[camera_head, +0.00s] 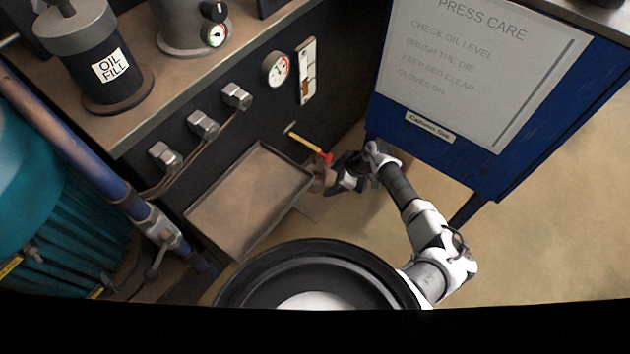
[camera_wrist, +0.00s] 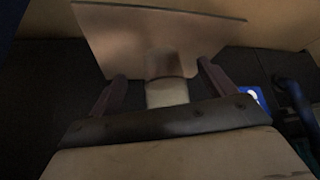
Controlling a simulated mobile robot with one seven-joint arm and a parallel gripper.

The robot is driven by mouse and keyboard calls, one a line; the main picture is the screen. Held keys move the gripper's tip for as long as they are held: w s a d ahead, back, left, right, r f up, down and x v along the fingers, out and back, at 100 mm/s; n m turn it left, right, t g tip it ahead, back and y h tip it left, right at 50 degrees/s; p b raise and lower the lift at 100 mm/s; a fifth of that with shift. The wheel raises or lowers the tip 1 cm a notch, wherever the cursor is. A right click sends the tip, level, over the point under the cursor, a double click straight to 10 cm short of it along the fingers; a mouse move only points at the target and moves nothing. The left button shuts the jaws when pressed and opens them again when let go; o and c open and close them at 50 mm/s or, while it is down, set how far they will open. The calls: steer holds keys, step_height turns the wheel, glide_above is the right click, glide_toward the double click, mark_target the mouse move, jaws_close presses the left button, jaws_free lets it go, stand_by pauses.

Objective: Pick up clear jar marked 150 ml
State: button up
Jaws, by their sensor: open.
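A small see-through jar (camera_wrist: 165,66) shows in the wrist view, with a paler band (camera_wrist: 167,94) at its near end. It is between the two dark fingers of my gripper (camera_wrist: 161,73), with a gap on each side. The fingers are open. Any 150 ml mark is too blurred to read. In the head view my gripper (camera_head: 334,186) is low beside the dark machine, and a small pale shape (camera_head: 321,178) just left of it seems to be the jar, partly hidden.
A brown plate (camera_wrist: 118,35) lies beyond the jar in the wrist view. In the head view, a red-and-yellow-handled tool (camera_head: 308,145) sticks out above the gripper. A metal tray (camera_head: 248,203) is left, and a blue cabinet (camera_head: 480,165) with a notice stands right. Open floor (camera_head: 545,220) lies right.

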steer(key=a, duration=0.3)
steer(key=shift+w+a+b, duration=0.2)
steer(key=shift+w+b, duration=0.15)
steer(key=shift+b, duration=0.05)
steer(key=b+x, duration=0.1)
steer(key=x, duration=0.2)
steer(key=c, duration=1.3)
steer(key=shift+o, duration=0.2)
steer(key=shift+r+p, duration=0.3)
